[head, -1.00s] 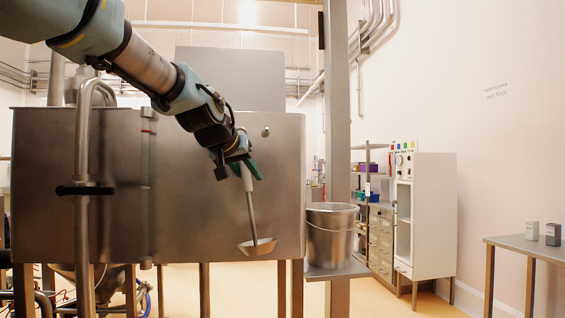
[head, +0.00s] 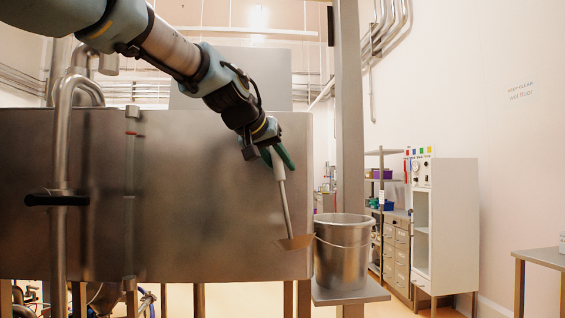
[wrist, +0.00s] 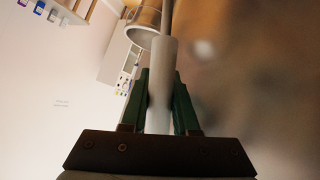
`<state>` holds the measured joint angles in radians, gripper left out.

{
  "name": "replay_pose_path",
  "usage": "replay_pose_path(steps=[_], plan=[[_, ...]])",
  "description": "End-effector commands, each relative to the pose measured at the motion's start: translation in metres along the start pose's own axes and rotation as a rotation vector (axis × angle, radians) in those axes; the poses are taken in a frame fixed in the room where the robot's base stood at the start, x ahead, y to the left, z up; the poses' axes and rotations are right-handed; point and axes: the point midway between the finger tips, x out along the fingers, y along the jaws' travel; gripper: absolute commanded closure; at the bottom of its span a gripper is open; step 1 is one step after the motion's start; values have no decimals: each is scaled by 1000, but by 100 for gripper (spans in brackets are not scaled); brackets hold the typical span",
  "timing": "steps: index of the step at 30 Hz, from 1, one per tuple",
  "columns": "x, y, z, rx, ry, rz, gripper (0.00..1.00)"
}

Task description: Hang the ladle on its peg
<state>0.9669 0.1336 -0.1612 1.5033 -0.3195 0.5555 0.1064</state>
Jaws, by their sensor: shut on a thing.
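My gripper (head: 278,159) is shut on the pale upper handle of the ladle (head: 287,210). The ladle hangs steeply below it, slightly tilted, with its bowl (head: 296,242) lowest, in front of the hopper's lower right corner. In the wrist view my gripper's green fingers (wrist: 161,82) lie either side of the light handle (wrist: 161,65), and its thin shaft runs away upward; the bowl is not clear there. I cannot make out the peg now; a small round fitting seen earlier on the hopper front is hidden, apparently behind my gripper.
The steel hopper (head: 210,210) fills the left and middle. A steel bucket (head: 342,255) stands on a shelf (head: 350,293) just right of the bowl. A post (head: 349,120) rises behind it. A white cabinet (head: 455,225) and a table (head: 540,256) are at right.

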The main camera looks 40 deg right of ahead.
Motion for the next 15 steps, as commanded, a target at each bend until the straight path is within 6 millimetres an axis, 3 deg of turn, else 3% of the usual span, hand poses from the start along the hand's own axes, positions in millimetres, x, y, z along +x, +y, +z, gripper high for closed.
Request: replay_pose_path(steps=[15], plan=[[20, -14, -17, -1, 2, 0, 100]])
